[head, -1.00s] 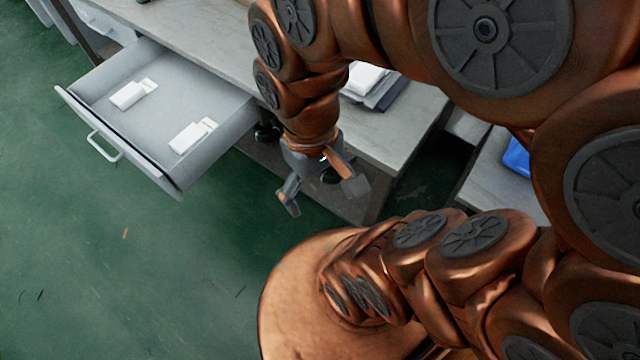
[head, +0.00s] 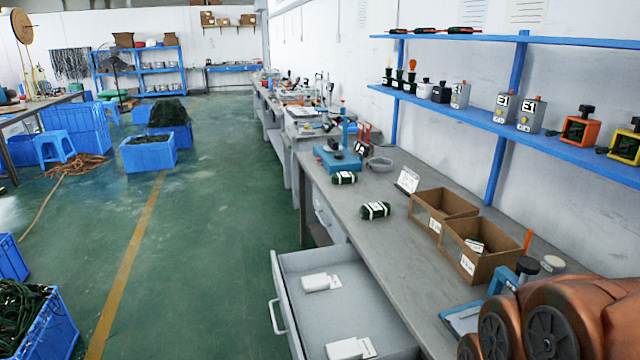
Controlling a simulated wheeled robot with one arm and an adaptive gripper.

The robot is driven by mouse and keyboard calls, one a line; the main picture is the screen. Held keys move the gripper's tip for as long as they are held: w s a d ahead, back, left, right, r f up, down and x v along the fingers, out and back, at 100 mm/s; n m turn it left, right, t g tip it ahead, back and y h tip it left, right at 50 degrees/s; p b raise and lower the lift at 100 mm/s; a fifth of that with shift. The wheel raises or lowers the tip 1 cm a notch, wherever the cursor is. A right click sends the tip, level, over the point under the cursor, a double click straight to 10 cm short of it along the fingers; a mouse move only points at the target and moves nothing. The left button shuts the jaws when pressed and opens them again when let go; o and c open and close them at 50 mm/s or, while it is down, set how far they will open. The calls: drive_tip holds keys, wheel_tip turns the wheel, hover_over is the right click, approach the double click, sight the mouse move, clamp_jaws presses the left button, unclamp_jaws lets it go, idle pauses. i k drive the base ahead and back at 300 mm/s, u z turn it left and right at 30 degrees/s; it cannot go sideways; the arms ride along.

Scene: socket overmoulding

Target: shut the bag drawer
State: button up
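The bag drawer (head: 296,262) is pulled well out from under the grey workbench (head: 415,280). It is a light grey drawer with a bar handle (head: 275,317) on its front, at the left. Two white packs lie in it, one toward the far side (head: 320,283) and one nearer (head: 349,349). The drawer's near end is cut off by the bottom edge of the picture. My arm shows at the bottom right, above the bench. My gripper is outside the view.
On the bench stand two cardboard boxes (head: 480,262), dark green bundles (head: 375,210) and a blue press stand (head: 338,158). A blue-edged shelf (head: 505,122) hangs above. The green floor left of the drawer is clear; blue crates (head: 148,151) stand farther left.

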sight(360, 308)
drive_tip(key=z, duration=2)
drive_tip(key=k, duration=1.05)
drive_tip(key=u, duration=2.05)
drive_tip(key=i, duration=0.5)
drive_tip(key=u, duration=1.5)
drive_tip(key=i, duration=0.35)
drive_tip(key=u, duration=0.15)
